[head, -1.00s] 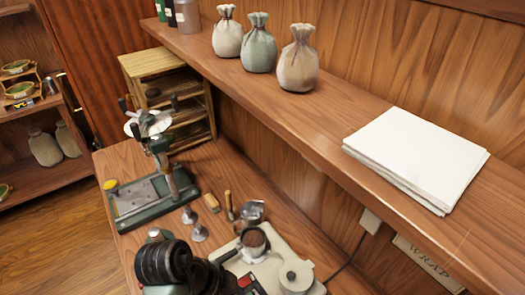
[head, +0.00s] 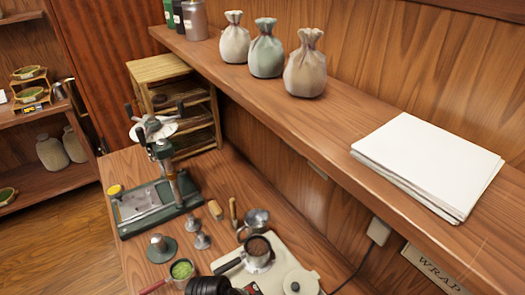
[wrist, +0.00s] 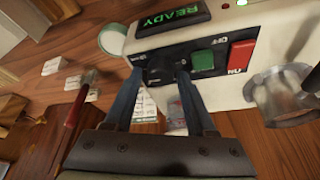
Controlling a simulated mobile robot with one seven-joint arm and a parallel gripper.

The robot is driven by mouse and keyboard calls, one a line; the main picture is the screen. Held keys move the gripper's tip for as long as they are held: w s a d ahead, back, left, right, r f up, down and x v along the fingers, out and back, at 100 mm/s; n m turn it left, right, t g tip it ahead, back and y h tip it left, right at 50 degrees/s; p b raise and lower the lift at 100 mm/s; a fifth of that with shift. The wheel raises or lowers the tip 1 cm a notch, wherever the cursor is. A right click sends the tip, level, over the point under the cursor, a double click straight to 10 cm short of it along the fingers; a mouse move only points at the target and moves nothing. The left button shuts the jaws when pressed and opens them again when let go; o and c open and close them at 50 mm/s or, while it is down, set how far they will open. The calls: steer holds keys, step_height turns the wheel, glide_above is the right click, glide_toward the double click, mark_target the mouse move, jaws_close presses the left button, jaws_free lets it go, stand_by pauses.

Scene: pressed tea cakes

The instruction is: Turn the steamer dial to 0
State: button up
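The steamer (head: 280,258) is the pale box at the bottom of the head view. In the wrist view its front panel (wrist: 222,86) shows a lit green READY display (wrist: 172,13), a green button (wrist: 203,61) and a red switch (wrist: 240,56). The black dial (wrist: 160,69) is at the panel's left. My gripper (wrist: 159,73) has its blue fingers apart, one on each side of the dial. I cannot tell whether they touch it. The dial's pointer and number marks are too dark to read. In the head view the dial is hidden.
A green press (head: 160,200), small metal tools and a cup of green leaves (head: 181,270) stand on the counter. The shelf (head: 330,145) runs above the counter's right side.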

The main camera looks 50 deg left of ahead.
jaws_close()
